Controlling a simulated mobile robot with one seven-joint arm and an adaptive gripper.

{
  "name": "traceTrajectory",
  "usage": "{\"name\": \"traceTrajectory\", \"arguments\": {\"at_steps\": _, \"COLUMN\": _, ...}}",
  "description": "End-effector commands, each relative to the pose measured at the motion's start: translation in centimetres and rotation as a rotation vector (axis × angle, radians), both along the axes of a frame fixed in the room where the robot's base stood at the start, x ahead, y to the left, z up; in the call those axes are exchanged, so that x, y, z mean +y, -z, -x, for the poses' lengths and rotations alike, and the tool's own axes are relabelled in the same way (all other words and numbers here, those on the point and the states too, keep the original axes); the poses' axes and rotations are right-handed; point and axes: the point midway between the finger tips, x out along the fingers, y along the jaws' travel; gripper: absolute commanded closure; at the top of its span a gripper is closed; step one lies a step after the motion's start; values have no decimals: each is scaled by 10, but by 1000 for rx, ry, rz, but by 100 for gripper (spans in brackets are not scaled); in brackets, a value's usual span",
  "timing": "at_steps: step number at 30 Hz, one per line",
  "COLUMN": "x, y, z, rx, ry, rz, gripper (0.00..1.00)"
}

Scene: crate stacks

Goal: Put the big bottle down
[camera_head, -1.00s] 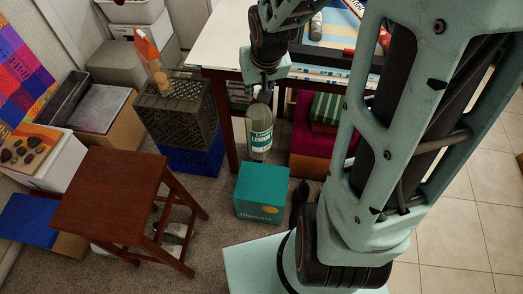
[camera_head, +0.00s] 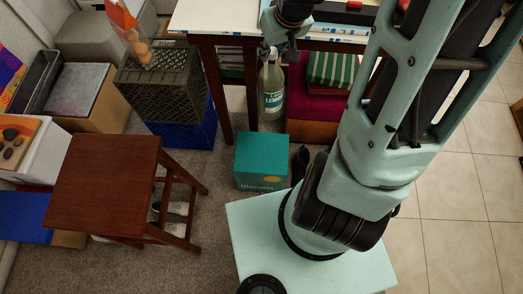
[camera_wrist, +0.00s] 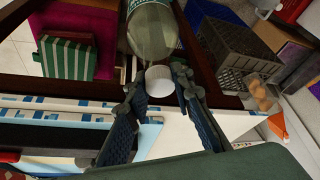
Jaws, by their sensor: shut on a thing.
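The big bottle (camera_head: 271,90) is clear greenish with a pale label and hangs upright below my gripper (camera_head: 275,50) in the head view. It is just right of the front table leg, beyond the teal box. In the wrist view, the bottle's body (camera_wrist: 153,30) is at the top, with its white cap (camera_wrist: 158,80) between the fingertips of my gripper (camera_wrist: 160,82). The fingers are shut on the bottle at its cap end. I cannot tell whether its base touches anything.
A teal box (camera_head: 262,160) stands on the floor in front of the bottle. A brown stool (camera_head: 105,185) is at left. A dark crate (camera_head: 165,82) sits on a blue one (camera_head: 190,134).

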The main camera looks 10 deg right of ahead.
Motion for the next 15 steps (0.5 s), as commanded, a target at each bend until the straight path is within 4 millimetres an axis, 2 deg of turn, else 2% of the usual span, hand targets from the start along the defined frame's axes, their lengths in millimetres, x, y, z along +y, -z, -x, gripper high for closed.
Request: {"name": "traceTrajectory", "arguments": {"at_steps": 15, "x": -37, "y": 96, "z": -15, "rx": -6, "ry": -264, "rz": -2, "gripper": 100}}
